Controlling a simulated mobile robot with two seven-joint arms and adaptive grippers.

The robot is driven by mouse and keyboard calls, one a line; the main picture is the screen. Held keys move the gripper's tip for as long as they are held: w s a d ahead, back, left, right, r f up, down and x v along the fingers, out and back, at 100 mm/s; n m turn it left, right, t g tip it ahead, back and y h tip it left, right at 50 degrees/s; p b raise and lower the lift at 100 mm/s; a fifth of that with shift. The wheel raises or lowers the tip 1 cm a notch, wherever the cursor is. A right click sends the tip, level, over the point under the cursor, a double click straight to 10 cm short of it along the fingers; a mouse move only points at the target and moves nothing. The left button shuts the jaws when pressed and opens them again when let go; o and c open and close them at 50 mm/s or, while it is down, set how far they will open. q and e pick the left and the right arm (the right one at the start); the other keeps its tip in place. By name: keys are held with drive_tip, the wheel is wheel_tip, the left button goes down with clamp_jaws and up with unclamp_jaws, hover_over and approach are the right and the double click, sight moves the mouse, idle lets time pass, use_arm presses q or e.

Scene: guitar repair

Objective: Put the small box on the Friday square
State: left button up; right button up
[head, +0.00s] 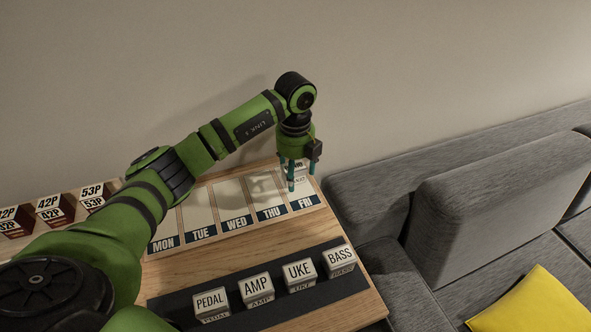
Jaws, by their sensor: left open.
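A small white box (299,179) with dark lettering stands at the far part of the Friday square (305,197), the rightmost panel of the day board. My left gripper (297,179) is open above and around this box, its teal fingers reaching down beside it. The fingers and gripper body hide part of the box, and its lettering is too small to read surely. I cannot tell whether the fingers touch it. My right gripper is not in view.
White blocks marked PEDAL (211,302), AMP (256,287), UKE (300,272) and BASS (339,259) stand on a dark strip (236,307) at the front. Boxes marked 53P (93,196) and 42P (48,207) stand left. A grey sofa (470,200) borders the table's right.

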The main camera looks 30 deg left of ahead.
use_arm(q)
wheel_tip(320, 180, up, 12)
drive_tip(key=shift+r+b, duration=0.15)
drive_tip(key=shift+b, duration=0.2)
idle(0.4)
